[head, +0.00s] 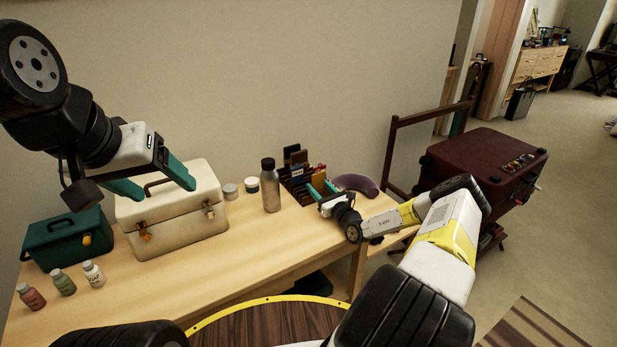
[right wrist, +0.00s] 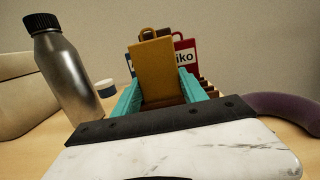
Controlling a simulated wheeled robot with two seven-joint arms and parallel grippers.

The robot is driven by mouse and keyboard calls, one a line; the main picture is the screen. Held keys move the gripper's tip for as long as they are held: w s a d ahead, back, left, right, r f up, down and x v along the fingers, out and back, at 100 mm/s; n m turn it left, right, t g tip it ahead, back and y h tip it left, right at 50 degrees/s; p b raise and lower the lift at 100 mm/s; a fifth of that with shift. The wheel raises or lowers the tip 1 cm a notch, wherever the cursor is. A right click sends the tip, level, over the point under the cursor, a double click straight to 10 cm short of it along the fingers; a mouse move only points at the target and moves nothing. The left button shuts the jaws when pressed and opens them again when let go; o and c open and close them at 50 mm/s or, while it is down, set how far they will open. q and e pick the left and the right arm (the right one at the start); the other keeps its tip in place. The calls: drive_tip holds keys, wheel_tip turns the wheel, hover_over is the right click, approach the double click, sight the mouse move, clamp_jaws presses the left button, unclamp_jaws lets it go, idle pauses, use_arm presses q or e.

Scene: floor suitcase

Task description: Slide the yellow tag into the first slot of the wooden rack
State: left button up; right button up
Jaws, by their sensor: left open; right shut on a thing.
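The yellow tag (head: 320,171) is held upright between the teal fingers of my right gripper (head: 322,190). In the right wrist view the tag (right wrist: 157,66) shows its flat face and a loop handle on top. In the right wrist view part of the rack (right wrist: 206,88) shows behind the fingers. The tag's lower edge and the slots are hidden, so I cannot tell if it is inside one. My left gripper (head: 158,182) is open and empty above the cream case.
A metal bottle (head: 270,186) stands left of the rack, and a purple curved cushion (head: 356,184) lies to its right. The cream case (head: 172,215), a green case (head: 68,238) and several small bottles fill the table's left. A maroon suitcase (head: 485,165) stands beyond the table.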

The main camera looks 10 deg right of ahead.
drive_tip(key=shift+s+f, duration=0.25)
drive_tip(key=shift+f, duration=0.45)
drive_tip(key=shift+w+r, duration=0.25)
drive_tip(key=shift+r, duration=1.3)
drive_tip(key=shift+f, duration=1)
idle(0.4)
drive_tip(key=shift+f, duration=0.2)
